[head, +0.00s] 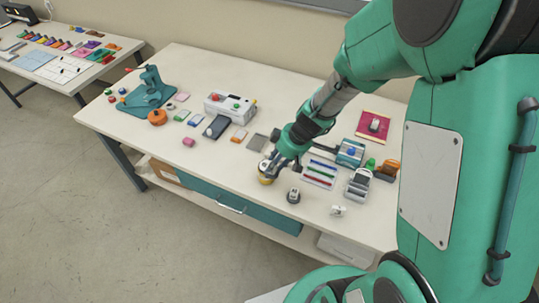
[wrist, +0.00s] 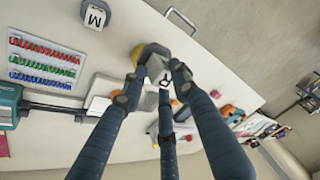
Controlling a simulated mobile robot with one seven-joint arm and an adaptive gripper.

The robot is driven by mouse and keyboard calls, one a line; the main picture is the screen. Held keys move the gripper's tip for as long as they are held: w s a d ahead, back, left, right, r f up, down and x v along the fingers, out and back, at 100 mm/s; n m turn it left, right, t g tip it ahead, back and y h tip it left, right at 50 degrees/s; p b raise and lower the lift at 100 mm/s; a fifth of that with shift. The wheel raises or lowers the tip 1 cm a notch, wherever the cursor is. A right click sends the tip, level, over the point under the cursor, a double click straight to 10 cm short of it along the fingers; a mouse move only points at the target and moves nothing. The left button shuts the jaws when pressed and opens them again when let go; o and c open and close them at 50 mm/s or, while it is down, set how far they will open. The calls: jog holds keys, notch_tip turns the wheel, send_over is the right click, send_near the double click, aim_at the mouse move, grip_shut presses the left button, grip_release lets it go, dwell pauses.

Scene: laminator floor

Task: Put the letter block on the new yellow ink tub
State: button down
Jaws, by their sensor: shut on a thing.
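My gripper (head: 277,165) is low over the table's front part, right above the yellow ink tub (head: 266,180). It is shut on a pale letter block (wrist: 164,77), whose face shows a black letter, perhaps R, between the fingertips (wrist: 157,84). The yellow tub (wrist: 138,52) shows just beyond the block, partly hidden by the block and fingers. I cannot tell whether block and tub touch. A second, grey block marked M (wrist: 95,14) stands apart on the table; in the head view it is right of the gripper (head: 293,196).
A rack with red, green and blue rows (head: 320,173) lies right of the gripper. A grey box (head: 357,186) and small white piece (head: 338,210) stand farther right. A white unit with buttons (head: 230,106) is at the back. The table's front edge and drawer handle (wrist: 181,20) are near.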

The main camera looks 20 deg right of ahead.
jog(key=w, duration=0.7)
jog(key=shift+f+p, duration=0.3)
jog(key=shift+p, duration=0.05)
jog(key=shift+d+f, duration=0.1)
jog(key=shift+f, duration=1.65)
jog(key=shift+f+b, duration=0.1)
jog(key=shift+b, duration=0.3)
jog(key=c, duration=1.3)
grip_release()
jog(key=shift+c, duration=0.2)
